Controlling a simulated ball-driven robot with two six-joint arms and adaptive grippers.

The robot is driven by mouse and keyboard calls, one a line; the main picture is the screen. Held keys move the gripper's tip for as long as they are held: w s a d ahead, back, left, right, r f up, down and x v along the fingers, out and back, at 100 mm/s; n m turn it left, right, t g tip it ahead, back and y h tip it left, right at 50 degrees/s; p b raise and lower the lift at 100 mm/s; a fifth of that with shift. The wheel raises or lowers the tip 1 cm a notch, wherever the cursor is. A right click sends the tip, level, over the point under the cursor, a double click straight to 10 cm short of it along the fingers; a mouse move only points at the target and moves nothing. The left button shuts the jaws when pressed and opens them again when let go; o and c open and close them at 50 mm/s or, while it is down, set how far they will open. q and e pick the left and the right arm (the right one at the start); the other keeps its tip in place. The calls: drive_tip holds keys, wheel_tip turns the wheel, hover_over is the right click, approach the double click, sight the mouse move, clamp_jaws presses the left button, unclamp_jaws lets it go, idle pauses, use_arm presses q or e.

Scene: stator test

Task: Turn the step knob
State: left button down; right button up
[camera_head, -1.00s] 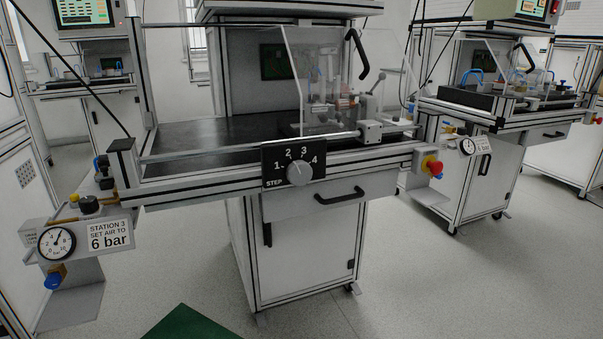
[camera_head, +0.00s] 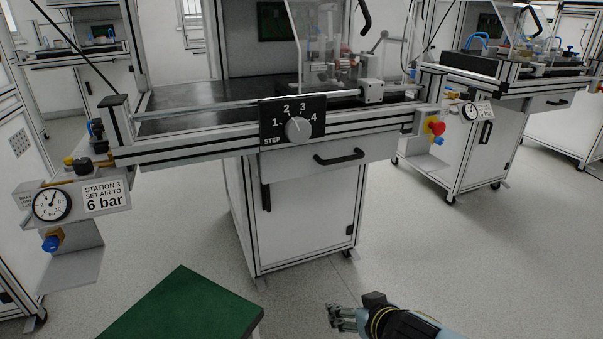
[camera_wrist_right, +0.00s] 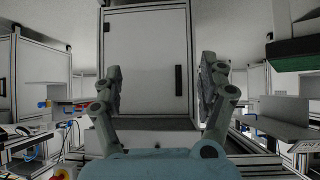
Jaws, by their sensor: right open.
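The step knob (camera_head: 299,130) is a round grey dial on a black panel (camera_head: 268,122) marked 1 to 4 and STEP, fixed to the front rail of the middle bench. Its exact pointer setting is too small to read for sure. My right gripper (camera_head: 341,316) is low at the bottom edge of the head view, well below the knob and apart from it. In the right wrist view my right gripper (camera_wrist_right: 160,84) has its two fingers spread wide with nothing between them. I cannot make out the knob in that view. My left gripper is not in view.
A drawer handle (camera_head: 338,157) sticks out right below the knob. A red button (camera_head: 436,127) is at the bench's right end. A pressure gauge (camera_head: 51,203) and a 6 bar sign (camera_head: 102,196) are at left. A green-topped surface (camera_head: 185,308) stands low in front.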

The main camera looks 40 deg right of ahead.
drive_tip(key=w+r+t+h+b, duration=0.15)
drive_tip(key=w+r+t, duration=0.45)
drive_tip(key=r, duration=1.1)
drive_tip(key=t+b, duration=0.2)
drive_tip(key=b, duration=0.1)
approach(300, 134)
drive_tip(key=x, duration=0.9)
drive_tip(key=shift+w+d, duration=0.1)
drive_tip(key=c, duration=1.2)
